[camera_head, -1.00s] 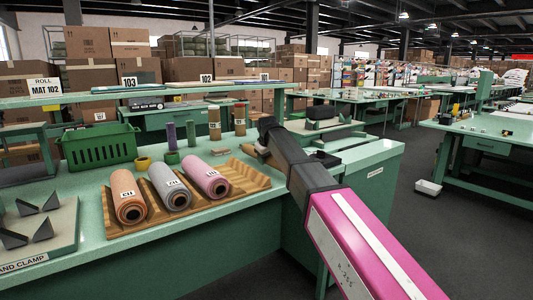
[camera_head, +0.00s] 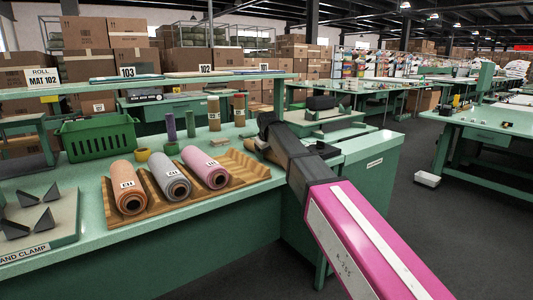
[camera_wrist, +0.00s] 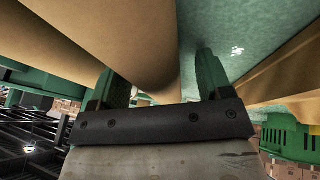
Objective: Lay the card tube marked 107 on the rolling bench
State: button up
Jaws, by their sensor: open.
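No label reading 107 is legible. In the wrist view, a large smooth tan cylinder (camera_wrist: 115,35) is very close to my gripper (camera_wrist: 163,80) and overlaps the left finger. My gripper's fingers are apart, and no grip on the cylinder shows. In the head view, my dark wrist hides the fingertips. I cannot tell which surface is the rolling bench.
A wooden cradle (camera_head: 245,170) holds a peach roll (camera_head: 122,180), a grey roll (camera_head: 165,172) and a pink roll (camera_head: 202,163). A green basket (camera_head: 95,140) stands behind at left. A raised shelf (camera_head: 70,95) spans the back. Dark floor (camera_head: 395,215) is open at right.

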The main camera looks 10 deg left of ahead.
jog(key=shift+s+a, duration=0.1)
jog(key=shift+s, duration=0.1)
jog(key=v, duration=1)
jog(key=shift+r, duration=0.35)
